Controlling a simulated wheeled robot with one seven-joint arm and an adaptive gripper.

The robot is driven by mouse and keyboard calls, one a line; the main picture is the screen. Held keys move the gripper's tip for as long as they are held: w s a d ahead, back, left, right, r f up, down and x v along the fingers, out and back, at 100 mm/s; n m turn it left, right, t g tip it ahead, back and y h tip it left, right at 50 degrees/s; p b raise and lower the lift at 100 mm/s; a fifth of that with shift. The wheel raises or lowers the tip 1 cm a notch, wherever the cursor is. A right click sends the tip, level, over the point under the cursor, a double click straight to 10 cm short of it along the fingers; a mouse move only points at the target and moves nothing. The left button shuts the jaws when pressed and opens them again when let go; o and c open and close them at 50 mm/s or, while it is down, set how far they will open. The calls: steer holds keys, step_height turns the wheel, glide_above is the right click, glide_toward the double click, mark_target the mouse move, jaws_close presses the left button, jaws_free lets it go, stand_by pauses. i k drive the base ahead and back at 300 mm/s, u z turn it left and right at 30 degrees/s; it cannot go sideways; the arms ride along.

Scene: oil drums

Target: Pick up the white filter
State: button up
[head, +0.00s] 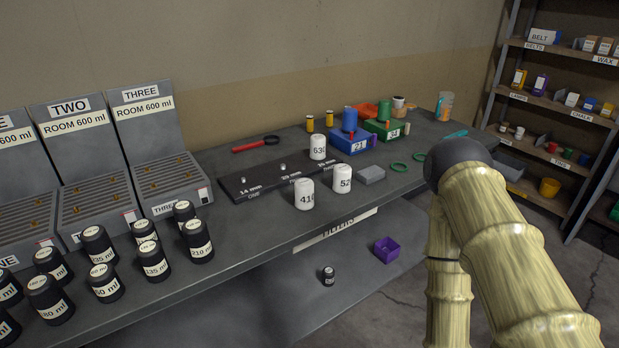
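Three white cylinders with black numbers stand upright in the head view, at the bench section labelled FILTERS. One white cylinder (318,147), reading about 530, stands at the back on the dark board. A second white cylinder (304,194), its number starting with 41, stands in front of the board. A third white cylinder (342,179), its number starting with 52, stands just right of the second, with a small gap. I cannot tell which is the white filter. My arm fills the right of the view, and my gripper is not in view.
The dark board (240,188) has size marks and small pegs. A grey block (371,175) lies right of the cylinders. Several black canisters (197,241) stand at the left, before grey racks (158,140). Blue (350,142) and green (387,130) boxes stand behind.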

mark_target(304, 188)
steer(key=k, duration=1.3)
steer(key=u, duration=0.65)
steer(key=i, duration=1.45)
steer(key=z, duration=0.45)
